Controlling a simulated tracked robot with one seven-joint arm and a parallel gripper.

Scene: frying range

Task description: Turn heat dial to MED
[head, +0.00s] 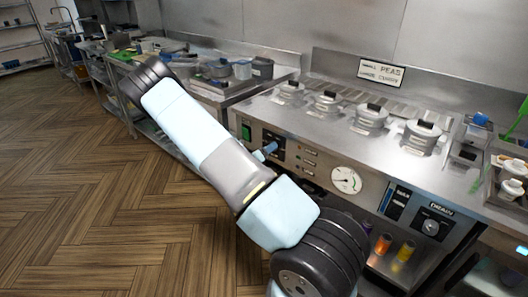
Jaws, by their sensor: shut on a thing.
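The steel range's front panel carries the controls. A dark control block (279,138) sits on its left part, right of a green switch. The blue tip of my gripper (265,151) shows at this block, just past the edge of my arm. The rest of the gripper is hidden behind the arm. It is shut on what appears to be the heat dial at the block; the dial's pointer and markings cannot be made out.
A round gauge (346,180) and a DRAIN knob (432,228) are farther right on the panel. Several lidded pots (369,119) stand on top. Orange and yellow containers (404,253) are below. The wooden floor (80,190) at left is clear.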

